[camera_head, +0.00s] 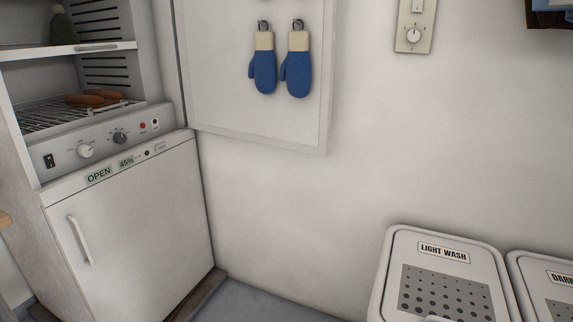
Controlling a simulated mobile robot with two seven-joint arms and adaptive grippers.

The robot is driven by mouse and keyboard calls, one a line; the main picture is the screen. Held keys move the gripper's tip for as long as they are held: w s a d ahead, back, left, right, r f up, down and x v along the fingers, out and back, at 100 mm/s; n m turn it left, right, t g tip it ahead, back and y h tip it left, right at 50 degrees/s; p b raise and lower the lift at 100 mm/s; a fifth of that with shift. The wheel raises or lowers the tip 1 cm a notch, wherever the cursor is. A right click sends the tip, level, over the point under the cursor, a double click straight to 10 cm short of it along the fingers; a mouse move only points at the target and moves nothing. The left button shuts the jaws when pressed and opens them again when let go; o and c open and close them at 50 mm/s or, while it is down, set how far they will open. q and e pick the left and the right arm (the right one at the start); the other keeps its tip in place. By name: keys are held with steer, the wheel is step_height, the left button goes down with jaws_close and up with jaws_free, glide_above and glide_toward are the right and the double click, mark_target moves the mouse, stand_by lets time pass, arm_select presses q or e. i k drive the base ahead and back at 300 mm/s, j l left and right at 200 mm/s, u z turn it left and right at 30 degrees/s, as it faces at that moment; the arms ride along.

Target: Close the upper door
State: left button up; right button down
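The upper door (220,85) is a white panel that stands wide open to the right of the cabinet (168,120), near the wall. Its top is cut off by the frame. Two blue mitts (264,70) (298,70) with cream cuffs hang from hooks on its visible face. The upper compartment is open at the upper left, showing a shelf (70,48) and a wire rack (50,114) with brown sausage-like items (95,99). Neither of my grippers is in view.
Below the control panel (100,138), the lower door (145,225) is shut, with a vertical handle (79,241). A bin marked "LIGHT WASH" (480,262) and another bin (530,275) stand at the lower right. A wall control plate (415,20) is above. The floor (255,300) between cabinet and bins looks clear.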

mark_target(216, 39)
steer(key=u, duration=1.3)
steer(key=i+z, duration=0.3)
steer(key=i, duration=0.05)
